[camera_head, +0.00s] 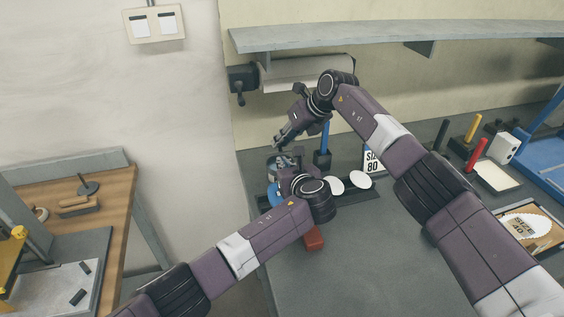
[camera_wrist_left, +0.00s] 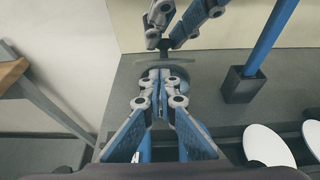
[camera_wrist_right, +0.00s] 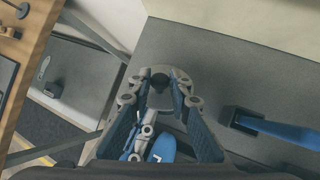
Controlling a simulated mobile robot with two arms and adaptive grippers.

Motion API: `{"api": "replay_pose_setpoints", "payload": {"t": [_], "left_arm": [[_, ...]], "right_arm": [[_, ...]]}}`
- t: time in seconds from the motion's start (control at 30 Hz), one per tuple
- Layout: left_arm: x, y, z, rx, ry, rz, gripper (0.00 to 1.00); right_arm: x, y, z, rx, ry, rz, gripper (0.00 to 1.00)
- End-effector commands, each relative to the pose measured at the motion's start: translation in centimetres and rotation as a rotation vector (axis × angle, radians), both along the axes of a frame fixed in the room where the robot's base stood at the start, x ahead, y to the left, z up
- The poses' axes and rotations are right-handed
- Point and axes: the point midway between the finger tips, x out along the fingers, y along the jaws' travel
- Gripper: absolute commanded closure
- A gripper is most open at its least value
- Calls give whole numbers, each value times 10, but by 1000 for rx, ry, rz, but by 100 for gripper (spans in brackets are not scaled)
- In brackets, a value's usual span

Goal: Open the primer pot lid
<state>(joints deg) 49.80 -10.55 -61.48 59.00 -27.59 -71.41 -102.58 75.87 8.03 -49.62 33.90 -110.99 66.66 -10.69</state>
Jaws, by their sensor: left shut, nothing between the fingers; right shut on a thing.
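The primer pot (camera_head: 271,168) stands near the left edge of the grey bench, largely hidden by my grippers. Its lid is a grey disc (camera_wrist_left: 139,62) with a dark knob (camera_wrist_left: 167,47); the lid also shows from above in the right wrist view (camera_wrist_right: 183,75). My right gripper (camera_head: 279,143) reaches down from above and is shut on the knob. My left gripper (camera_head: 286,161) is beside the pot, just below the lid rim, with its fingers shut and empty. I cannot tell whether the lid is apart from the pot.
A black holder (camera_head: 322,160) with a blue handle stands right of the pot. White oval pads (camera_head: 360,180) lie on a dark rack, and a red block (camera_head: 314,239) is nearer. A shelf (camera_head: 350,37) and roll (camera_head: 300,71) are behind. The bench middle is clear.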

Motion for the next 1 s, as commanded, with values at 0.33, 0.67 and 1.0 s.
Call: {"api": "replay_pose_setpoints", "payload": {"t": [0.33,0.67,1.0], "left_arm": [[11,2,-4,-1,0,-1,100],[15,3,4,-2,-2,0,100],[21,4,13,1,-12,-1,100]], "right_arm": [[0,-1,-1,-1,1,-1,100],[0,-1,-1,-1,1,-1,100],[-1,-1,-1,-2,4,0,76]]}}
